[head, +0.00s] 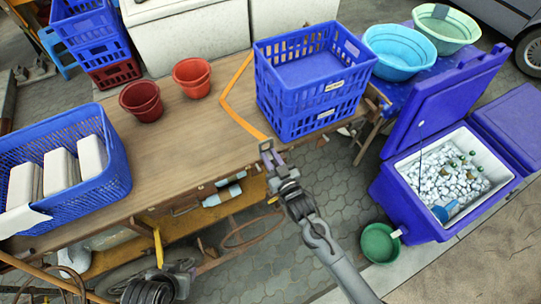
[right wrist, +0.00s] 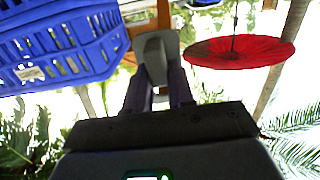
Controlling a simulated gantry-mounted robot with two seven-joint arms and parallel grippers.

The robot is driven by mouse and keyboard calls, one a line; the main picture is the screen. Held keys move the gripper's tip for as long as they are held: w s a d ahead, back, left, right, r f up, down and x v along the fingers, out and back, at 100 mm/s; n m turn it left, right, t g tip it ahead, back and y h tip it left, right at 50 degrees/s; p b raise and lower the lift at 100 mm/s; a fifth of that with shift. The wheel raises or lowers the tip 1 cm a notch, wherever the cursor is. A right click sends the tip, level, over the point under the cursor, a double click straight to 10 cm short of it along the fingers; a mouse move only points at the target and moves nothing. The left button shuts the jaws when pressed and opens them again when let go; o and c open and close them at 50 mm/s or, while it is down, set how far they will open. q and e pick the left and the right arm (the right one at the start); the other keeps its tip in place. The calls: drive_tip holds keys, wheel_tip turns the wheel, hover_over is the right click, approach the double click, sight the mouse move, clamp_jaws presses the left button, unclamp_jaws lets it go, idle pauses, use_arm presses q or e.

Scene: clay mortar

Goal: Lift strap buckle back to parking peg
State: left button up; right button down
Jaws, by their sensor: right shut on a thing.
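An orange strap (head: 236,112) lies bent across the wooden table, running towards the front edge beside the blue crate. Its grey buckle (head: 265,146) is at the strap's near end, just off the table's front edge. My right gripper (head: 273,160) is shut on the buckle. In the right wrist view the grey buckle (right wrist: 152,55) sits between the two fingertips of the right gripper (right wrist: 158,80). I cannot pick out the parking peg for certain. No fingers of my left gripper show.
Stacked blue crates (head: 310,80) stand close to the buckle, on the table's right end. Two red pots (head: 192,78) and a blue basket (head: 65,170) stand on the table (head: 190,135). A blue cooler (head: 420,215) with ice is at right.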

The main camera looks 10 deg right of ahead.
wheel_tip(320, 180, down, 27)
drive_tip(key=b, duration=1.9)
drive_tip(key=shift+s+f, duration=0.15)
drive_tip(key=shift+s, duration=0.05)
drive_tip(key=shift+d, duration=0.1)
